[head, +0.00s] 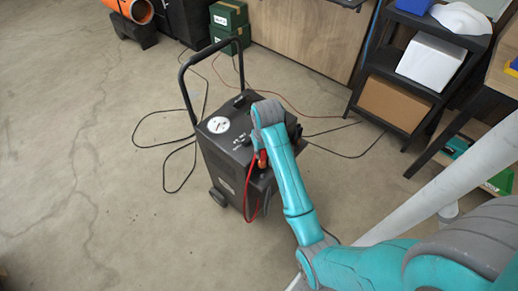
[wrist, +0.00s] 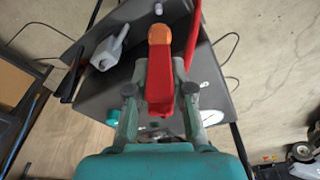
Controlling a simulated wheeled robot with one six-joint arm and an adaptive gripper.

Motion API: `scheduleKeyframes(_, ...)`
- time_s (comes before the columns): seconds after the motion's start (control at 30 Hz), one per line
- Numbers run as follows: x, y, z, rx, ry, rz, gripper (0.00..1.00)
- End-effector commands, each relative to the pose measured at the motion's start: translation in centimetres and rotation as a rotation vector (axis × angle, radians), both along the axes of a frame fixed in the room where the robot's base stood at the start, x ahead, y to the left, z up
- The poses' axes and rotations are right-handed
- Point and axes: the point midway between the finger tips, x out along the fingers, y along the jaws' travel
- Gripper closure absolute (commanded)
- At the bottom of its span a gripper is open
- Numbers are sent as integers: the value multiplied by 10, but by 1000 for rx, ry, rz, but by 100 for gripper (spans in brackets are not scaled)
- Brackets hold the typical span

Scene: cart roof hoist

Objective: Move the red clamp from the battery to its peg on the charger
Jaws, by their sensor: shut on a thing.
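The red clamp (wrist: 158,85) is between the two fingers of my gripper (wrist: 160,95) in the wrist view, which is shut on it. Its orange end (wrist: 160,34) points away from my palm, over the charger (wrist: 95,85). In the head view the charger (head: 235,172) is a dark wheeled cart with a tall handle and a round white gauge. There the red clamp (head: 262,158) shows small beside my arm at the charger's near side, and my gripper is mostly hidden. I cannot tell whether the clamp touches a peg. No battery is clearly identifiable.
A red cable (head: 247,208) hangs in a loop at the charger's front. A grey clamp-like piece (wrist: 110,47) sits on the charger beside the red clamp. Black cables (head: 178,170) lie on the floor. A dark shelf (head: 420,75) stands at right; the left floor is clear.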

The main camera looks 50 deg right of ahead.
Motion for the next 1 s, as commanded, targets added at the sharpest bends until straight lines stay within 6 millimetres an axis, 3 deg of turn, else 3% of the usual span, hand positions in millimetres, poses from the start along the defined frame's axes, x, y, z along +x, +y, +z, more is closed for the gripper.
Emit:
scheduleKeyframes(0.27, -2, 2, 0, 0, 0, 1, 100)
scheduleKeyframes(1.0, -2, 2, -53, 0, 1, 2, 100)
